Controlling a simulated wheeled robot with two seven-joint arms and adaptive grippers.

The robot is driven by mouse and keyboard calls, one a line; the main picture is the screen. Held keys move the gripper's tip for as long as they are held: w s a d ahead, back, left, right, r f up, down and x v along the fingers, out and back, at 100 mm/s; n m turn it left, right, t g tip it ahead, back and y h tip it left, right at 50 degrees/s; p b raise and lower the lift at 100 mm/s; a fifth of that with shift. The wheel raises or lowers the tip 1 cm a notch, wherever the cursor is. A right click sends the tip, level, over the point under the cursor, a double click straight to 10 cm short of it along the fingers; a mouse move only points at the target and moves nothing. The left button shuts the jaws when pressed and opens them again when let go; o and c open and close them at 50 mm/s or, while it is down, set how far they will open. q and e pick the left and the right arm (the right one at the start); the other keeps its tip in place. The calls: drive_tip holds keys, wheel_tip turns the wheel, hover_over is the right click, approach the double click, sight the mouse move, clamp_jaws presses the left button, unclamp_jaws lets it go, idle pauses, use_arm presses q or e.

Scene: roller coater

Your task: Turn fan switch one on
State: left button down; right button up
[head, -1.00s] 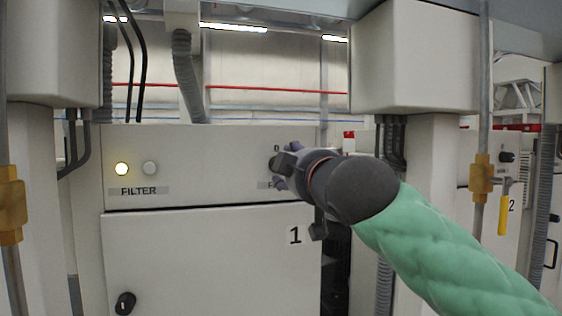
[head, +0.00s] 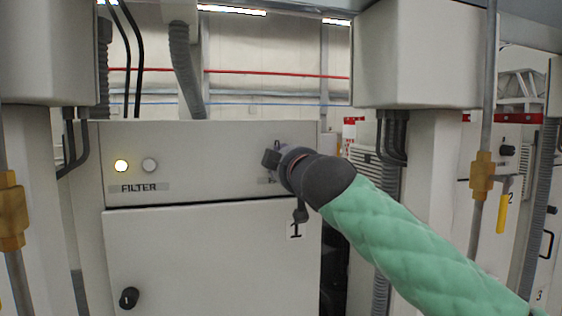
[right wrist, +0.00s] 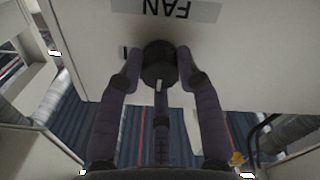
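The fan switch (right wrist: 158,63) is a round black knob on a pale panel, below an upside-down FAN label (right wrist: 166,10) in the right wrist view. A light pointer mark on it points down in that view, and a short dark mark is on the panel left of the knob. My right gripper (right wrist: 159,68) has a dark finger on each side of the knob, closed in against it, with a third finger below. In the head view my right gripper (head: 272,163) is at the panel's right part and hides the switch. My left gripper is not in view.
The cabinet door (head: 210,260) below has a black knob (head: 129,298). Vertical pipes with brass fittings (head: 482,177) and overhanging housings (head: 415,55) flank the cabinet.

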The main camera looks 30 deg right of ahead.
drive_tip(key=shift+c, duration=1.2)
drive_tip(key=shift+s+d+r+m+b, duration=0.15)
drive_tip(key=shift+m+b, duration=2.4)
drive_tip(key=shift+m, duration=1.95)
drive_tip(key=shift+r+m+b, duration=0.1)
drive_tip(key=shift+m+b, duration=2.45)
drive_tip(key=shift+m, duration=1.95)
